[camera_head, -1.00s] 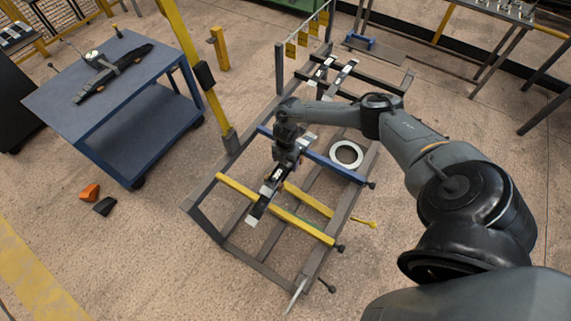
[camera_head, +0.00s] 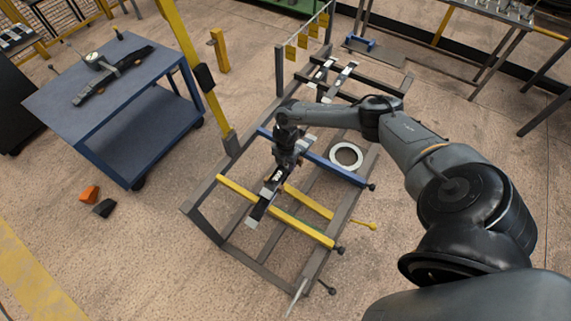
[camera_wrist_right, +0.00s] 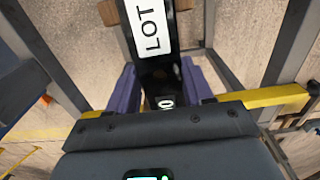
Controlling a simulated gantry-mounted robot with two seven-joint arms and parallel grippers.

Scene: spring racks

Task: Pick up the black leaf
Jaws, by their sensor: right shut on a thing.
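The black leaf (camera_head: 259,208) is a narrow dark strip with white labels. It lies slantwise over the rack near the yellow bars, below my right gripper (camera_head: 284,164). In the right wrist view the leaf (camera_wrist_right: 155,68) runs between the two purple finger pads, with a white "LOT" label showing. The right gripper is shut on it. Whether the leaf still touches the bars I cannot tell. The palm hides part of the leaf in the wrist view. My left gripper is not in view.
The rack has yellow bars (camera_head: 310,233), a blue bar (camera_head: 340,169) and a white ring (camera_head: 346,155) beside my arm. More strips (camera_head: 338,80) lie at its far end. A blue cart (camera_head: 62,112) stands left, with orange (camera_head: 89,193) and dark blocks on the floor.

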